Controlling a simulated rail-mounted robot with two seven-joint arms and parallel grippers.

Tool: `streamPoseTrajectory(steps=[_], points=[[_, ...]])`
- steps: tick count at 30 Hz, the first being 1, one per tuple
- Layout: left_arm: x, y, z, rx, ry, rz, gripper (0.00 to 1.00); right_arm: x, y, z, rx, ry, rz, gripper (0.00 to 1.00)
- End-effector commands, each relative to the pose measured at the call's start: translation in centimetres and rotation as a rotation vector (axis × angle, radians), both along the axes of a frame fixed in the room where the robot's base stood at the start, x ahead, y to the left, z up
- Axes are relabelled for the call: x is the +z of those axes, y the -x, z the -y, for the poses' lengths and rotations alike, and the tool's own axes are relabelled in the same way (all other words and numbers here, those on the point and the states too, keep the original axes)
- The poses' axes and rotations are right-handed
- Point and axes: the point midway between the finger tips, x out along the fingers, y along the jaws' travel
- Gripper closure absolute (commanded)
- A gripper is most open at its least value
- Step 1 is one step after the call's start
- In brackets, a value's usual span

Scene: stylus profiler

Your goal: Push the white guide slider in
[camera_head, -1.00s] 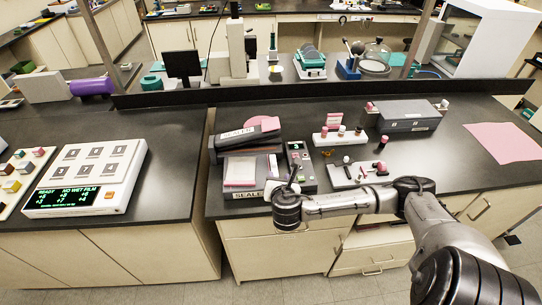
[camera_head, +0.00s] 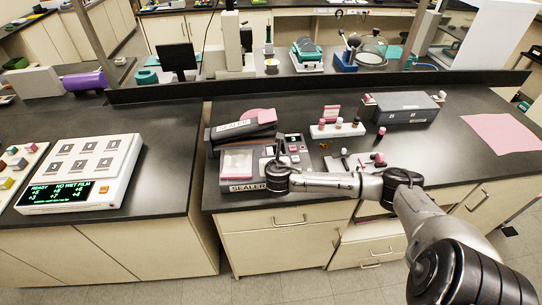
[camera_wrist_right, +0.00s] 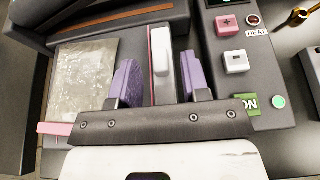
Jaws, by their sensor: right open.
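The white guide slider (camera_wrist_right: 161,55) is an upright white block on the grey sealer's bed in the right wrist view, beside a pale pouch. My right gripper (camera_wrist_right: 162,84) is open, with its purple fingers either side of the slider's line. The slider's near end lies between the fingers; whether either touches it I cannot tell. In the head view the right gripper (camera_head: 279,150) is over the front of the sealer (camera_head: 242,187), and my wrist hides part of it. My left gripper is not in view.
The pale pouch (camera_wrist_right: 82,75) lies left of the slider, with a pink edge strip (camera_wrist_right: 55,128). A control panel with a pink plus button (camera_wrist_right: 228,25) and a white minus button (camera_wrist_right: 235,61) is on the right. A white bottle rack (camera_head: 337,131) stands behind right.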

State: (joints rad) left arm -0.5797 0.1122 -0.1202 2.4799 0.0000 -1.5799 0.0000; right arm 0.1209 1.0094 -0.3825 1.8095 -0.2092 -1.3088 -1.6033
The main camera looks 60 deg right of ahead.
Motion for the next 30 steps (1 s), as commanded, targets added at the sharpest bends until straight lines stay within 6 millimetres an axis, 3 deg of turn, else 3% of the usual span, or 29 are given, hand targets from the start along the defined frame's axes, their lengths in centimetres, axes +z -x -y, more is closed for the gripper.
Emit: streamPoseTrajectory(steps=[8,20,30], points=[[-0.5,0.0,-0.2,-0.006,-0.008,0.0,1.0,-0.9,-1.3,1.6,0.0,-0.001,0.001,0.57],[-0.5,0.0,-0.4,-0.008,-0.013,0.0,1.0,-1.0,-1.5,1.9,0.001,0.0,0.0,0.58],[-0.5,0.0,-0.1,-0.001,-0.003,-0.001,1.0,-1.0,-1.5,1.9,0.0,0.0,0.0,0.91]])
